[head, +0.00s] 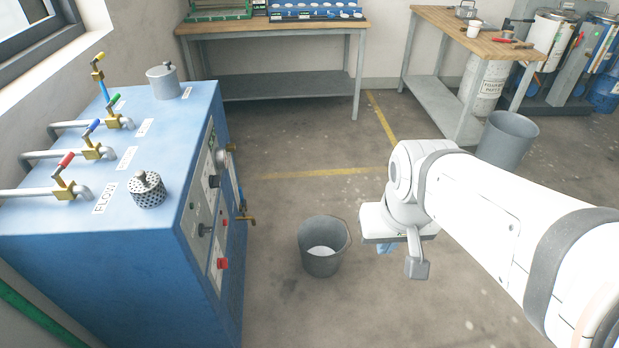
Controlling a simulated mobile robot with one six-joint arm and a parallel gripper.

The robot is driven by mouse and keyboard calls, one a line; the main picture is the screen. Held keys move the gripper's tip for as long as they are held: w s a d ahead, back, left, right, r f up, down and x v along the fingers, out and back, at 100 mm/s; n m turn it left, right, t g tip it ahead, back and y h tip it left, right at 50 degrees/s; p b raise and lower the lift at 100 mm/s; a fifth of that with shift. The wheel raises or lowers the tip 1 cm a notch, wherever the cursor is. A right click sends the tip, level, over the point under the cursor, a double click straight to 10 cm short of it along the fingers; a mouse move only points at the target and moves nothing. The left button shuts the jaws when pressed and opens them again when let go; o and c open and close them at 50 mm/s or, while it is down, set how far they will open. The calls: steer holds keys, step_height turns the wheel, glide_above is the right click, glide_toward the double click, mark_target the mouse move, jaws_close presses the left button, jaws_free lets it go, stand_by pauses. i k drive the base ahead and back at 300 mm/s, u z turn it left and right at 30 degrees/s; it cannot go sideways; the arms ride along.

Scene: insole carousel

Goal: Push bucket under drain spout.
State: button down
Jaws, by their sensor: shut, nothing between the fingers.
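The grey bucket (318,262) stands upright on the concrete floor, with a pale surface visible inside it. The brass drain spout (246,218) sticks out from the right side of the blue machine (175,240). The bucket is to the right of the spout, apart from the machine, with a strip of floor between. My gripper (387,249) is low to the right of the bucket, apart from it in the picture. It is shut and empty, and its fingers are largely hidden behind my wrist.
A larger grey bin (507,140) stands to the right behind my arm. A workbench (270,29) stands at the back and another (465,22) at the back right. Yellow lines (320,173) cross the floor. The floor around the bucket is clear.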

mark_target(322, 240)
steer(key=i, duration=1)
steer(key=u, duration=0.15)
steer(key=k, duration=1.05)
steer(key=z, duration=0.9)
steer(key=i, duration=1.9)
steer(key=u, duration=0.9)
